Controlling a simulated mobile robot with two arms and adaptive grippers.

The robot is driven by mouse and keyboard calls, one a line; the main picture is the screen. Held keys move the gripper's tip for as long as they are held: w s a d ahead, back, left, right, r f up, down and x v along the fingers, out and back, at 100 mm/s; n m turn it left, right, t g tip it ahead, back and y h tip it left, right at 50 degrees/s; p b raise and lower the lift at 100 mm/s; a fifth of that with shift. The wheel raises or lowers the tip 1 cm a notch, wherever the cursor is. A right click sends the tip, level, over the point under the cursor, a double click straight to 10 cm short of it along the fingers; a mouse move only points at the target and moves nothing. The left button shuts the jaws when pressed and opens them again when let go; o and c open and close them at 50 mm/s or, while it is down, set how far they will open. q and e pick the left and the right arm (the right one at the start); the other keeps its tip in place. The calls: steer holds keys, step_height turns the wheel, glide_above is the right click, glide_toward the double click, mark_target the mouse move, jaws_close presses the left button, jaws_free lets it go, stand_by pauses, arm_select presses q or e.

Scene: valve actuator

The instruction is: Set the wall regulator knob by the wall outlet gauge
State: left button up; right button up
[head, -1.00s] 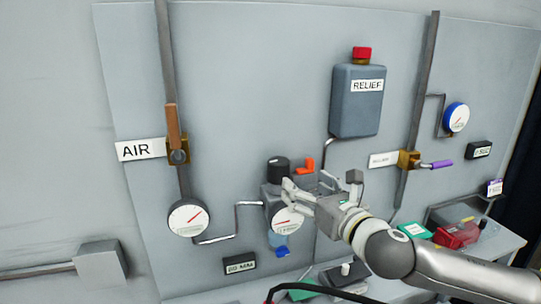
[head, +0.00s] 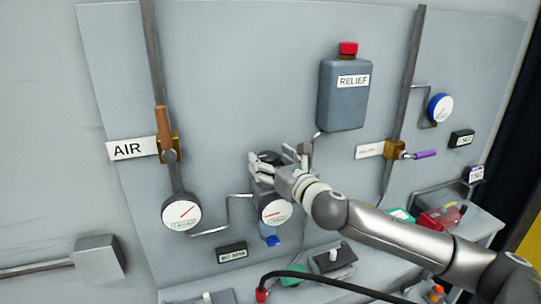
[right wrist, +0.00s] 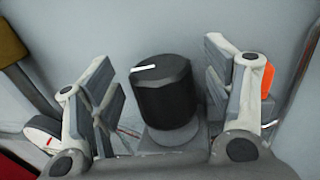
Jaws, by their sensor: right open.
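The black regulator knob (right wrist: 164,95) has a white index line on its top, pointing left in the right wrist view. My right gripper (right wrist: 160,92) is open, with one finger on each side of the knob and visible gaps between. In the head view my right gripper (head: 277,165) covers most of the regulator, and only part of the dark knob (head: 268,158) shows. The outlet gauge (head: 275,211), white-faced with a red needle, sits just below the gripper; its scale is too small to read. My left gripper is in neither view.
An orange part (right wrist: 266,82) shows behind the right-hand finger. The AIR gauge (head: 181,212) and its brown-handled valve (head: 164,130) are to the left. The grey RELIEF tank (head: 343,95) hangs above right. A bench (head: 470,225) with several small items stands below.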

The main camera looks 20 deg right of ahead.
steer(key=shift+w, duration=0.25)
steer(key=shift+c, duration=0.4)
steer(key=c, duration=0.9)
steer(key=shift+c, duration=0.2)
steer(key=shift+a+m+h, duration=0.15)
steer(key=shift+m+h, duration=0.15)
steer(key=shift+h, duration=0.2)
